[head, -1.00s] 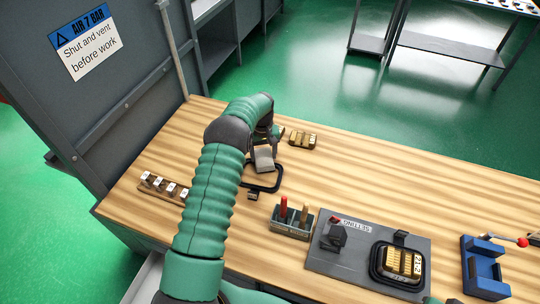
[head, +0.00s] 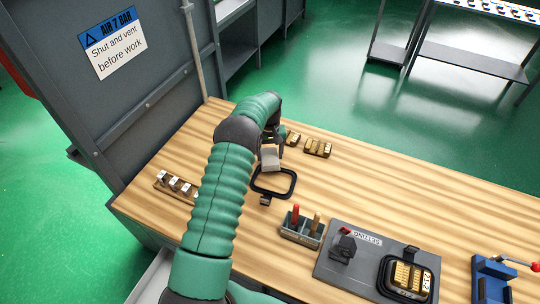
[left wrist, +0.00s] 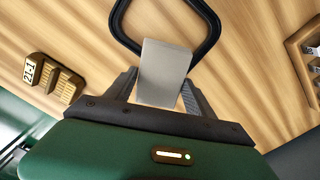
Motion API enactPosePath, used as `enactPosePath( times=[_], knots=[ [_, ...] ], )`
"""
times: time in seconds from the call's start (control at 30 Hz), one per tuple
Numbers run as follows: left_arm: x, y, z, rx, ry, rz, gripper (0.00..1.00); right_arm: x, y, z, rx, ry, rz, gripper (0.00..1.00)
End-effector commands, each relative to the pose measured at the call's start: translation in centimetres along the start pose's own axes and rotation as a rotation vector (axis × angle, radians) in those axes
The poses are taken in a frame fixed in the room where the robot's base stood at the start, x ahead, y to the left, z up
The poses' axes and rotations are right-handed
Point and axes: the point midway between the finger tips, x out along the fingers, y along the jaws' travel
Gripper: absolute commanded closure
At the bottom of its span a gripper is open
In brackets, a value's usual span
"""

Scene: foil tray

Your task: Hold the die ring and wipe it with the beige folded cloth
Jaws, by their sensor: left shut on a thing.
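My left gripper (head: 271,150) is shut on the folded cloth (head: 270,160), a pale grey-beige block. In the left wrist view the cloth (left wrist: 163,72) sits between the two fingers. An empty black ring with rounded corners (head: 294,184) lies on the table just in front of the cloth, its small tab toward the front. In the left wrist view the cloth overlaps the near part of this ring (left wrist: 214,30); contact cannot be told. A second black ring (head: 382,275) surrounds brass blocks on the grey setting plate. My right gripper is not in view.
Brass blocks (head: 318,147) stand behind the ring. A wooden rack with white-topped pieces (head: 175,187) is at left. A grey holder (head: 301,232) with red and brown handles, the setting plate (head: 335,268) and a blue fixture (head: 490,280) are at right. The far right table is clear.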

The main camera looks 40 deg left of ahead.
Motion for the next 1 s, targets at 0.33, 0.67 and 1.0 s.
enactPosePath(
  times=[0.33,0.67,1.0],
  knots=[
    [-3.5,0.0,0.0,0.000,0.000,0.000,0.70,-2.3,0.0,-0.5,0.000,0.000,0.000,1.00],
    [-4.3,0.0,-0.1,0.000,0.001,0.001,0.70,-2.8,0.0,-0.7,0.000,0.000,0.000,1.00],
    [-6.5,0.0,0.0,0.000,0.000,0.000,0.70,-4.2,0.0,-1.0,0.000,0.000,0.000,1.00]
  ],
)
